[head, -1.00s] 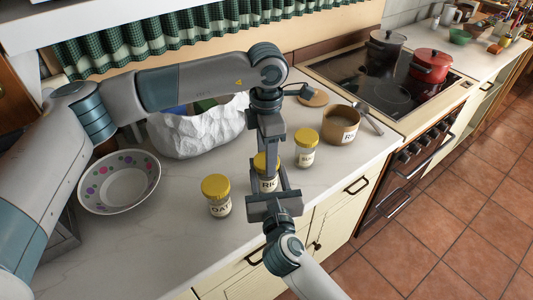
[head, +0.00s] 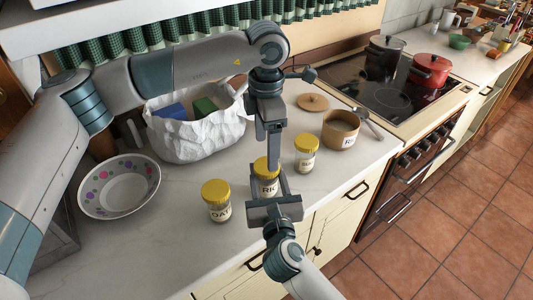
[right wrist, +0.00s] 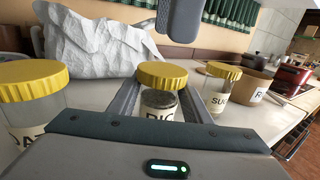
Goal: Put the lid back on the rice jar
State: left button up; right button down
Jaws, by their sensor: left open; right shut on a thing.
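The rice jar (head: 268,188) is a small glass jar with a "RIC" label, upright on the counter. My right gripper (head: 266,181) is shut around its body; the right wrist view shows a finger on each side of the jar (right wrist: 160,112). The yellow lid (right wrist: 162,75) sits on the jar's mouth and looks about level; it also shows in the head view (head: 263,164). I cannot tell whether it is tight. My left gripper (head: 273,165) is open and empty above the lid. Its fingers show at the top of the right wrist view (right wrist: 178,20), clear of the lid.
A yellow-lidded oat jar (head: 217,202) stands to the left, a sugar jar (head: 306,155) to the right. Behind that are an open brown canister (head: 340,132) and a wooden disc (head: 313,102). A white bag (head: 195,135) and a dotted bowl (head: 118,187) stand further left.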

pick_arm(q)
jog(key=shift+r, duration=1.2)
pick_arm(e)
jog(key=c, duration=0.9)
grip_release()
jog(key=shift+s, duration=0.1)
pick_arm(q)
notch_tip(320, 180, down, 4)
jog(key=b, duration=0.4)
jog(key=shift+f, duration=0.1)
pick_arm(e)
jog(key=shift+s+d, duration=0.45)
jog(key=shift+s, duration=2.4)
jog(key=shift+s+d, duration=0.45)
jog(key=shift+s, duration=2.35)
jog(key=shift+s+d, duration=0.45)
jog(key=shift+s, duration=2.4)
pick_arm(q)
jog(key=shift+s, duration=0.1)
pick_arm(e)
jog(key=shift+s, duration=0.1)
